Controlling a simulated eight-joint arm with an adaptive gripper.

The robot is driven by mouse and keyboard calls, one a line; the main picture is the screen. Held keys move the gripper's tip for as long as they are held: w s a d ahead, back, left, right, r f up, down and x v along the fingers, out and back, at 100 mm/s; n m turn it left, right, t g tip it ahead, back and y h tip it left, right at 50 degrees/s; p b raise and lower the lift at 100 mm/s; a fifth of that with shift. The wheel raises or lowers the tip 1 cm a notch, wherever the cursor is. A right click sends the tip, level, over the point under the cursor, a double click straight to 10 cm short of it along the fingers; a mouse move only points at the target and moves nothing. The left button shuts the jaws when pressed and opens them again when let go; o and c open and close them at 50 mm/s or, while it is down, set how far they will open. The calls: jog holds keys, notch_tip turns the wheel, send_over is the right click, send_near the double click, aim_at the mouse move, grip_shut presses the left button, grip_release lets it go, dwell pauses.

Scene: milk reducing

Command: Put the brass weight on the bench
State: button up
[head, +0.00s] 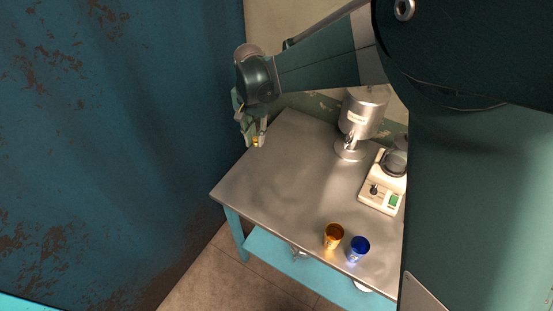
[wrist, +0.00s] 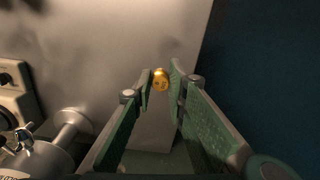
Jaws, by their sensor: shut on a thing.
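The brass weight (wrist: 161,80) is a small round golden piece between the fingertips of my gripper (wrist: 160,84) in the wrist view. My gripper is shut on it. In the head view my gripper (head: 253,138) hangs over the far left part of the metal-topped bench (head: 270,170), and a small bit of the brass weight (head: 256,142) shows at the fingertips. I cannot tell whether the weight touches the bench top or is held above it.
A steel vessel with a tap (head: 361,115) stands at the back right of the bench. A white device with a green switch (head: 382,185) is in front of it. An amber cup (head: 333,236) and a blue cup (head: 358,249) stand near the front edge. The left and middle bench top is clear.

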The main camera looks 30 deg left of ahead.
jog(key=n+b, duration=0.1)
send_over(236, 179)
notch_tip(236, 179, down, 6)
jog(key=shift+a+f, duration=0.1)
jog(key=shift+f, duration=0.1)
jog(key=shift+f, duration=3)
jog(key=shift+f, duration=1.85)
jog(key=shift+f+b, duration=0.15)
jog(key=shift+b, duration=0.25)
jog(key=o, duration=0.9)
